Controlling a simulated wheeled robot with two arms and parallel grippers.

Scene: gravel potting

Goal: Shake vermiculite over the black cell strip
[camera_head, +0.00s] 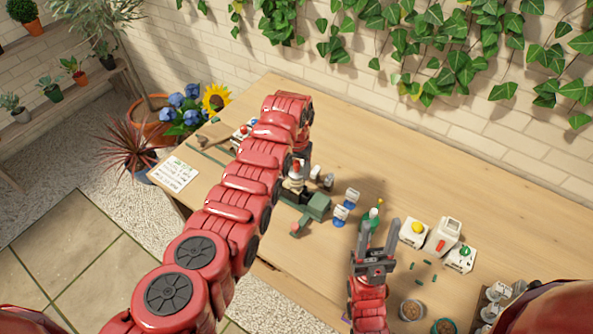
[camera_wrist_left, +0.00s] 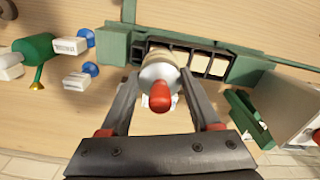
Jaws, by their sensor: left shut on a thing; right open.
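My left gripper (camera_wrist_left: 163,88) is shut on a shaker with a beige body, a grey-white collar and a red tip (camera_wrist_left: 163,97). In the head view the shaker (camera_head: 295,183) shows just below the end of my left arm, red end up. In the left wrist view the black cell strip (camera_wrist_left: 198,62) lies behind the shaker, between green end blocks; the shaker hides part of its cells. I cannot tell the height of the shaker above it. My right gripper (camera_head: 377,245) is open and empty over the table, near a green bottle (camera_head: 371,218).
White containers (camera_head: 442,235) stand right of my right gripper, with bowls (camera_head: 411,310) in front. Blue-and-white labels (camera_head: 346,203) stand between my grippers. A green watering can (camera_wrist_left: 36,50) is left in the wrist view. A paper sheet (camera_head: 173,174) lies at the table's left end.

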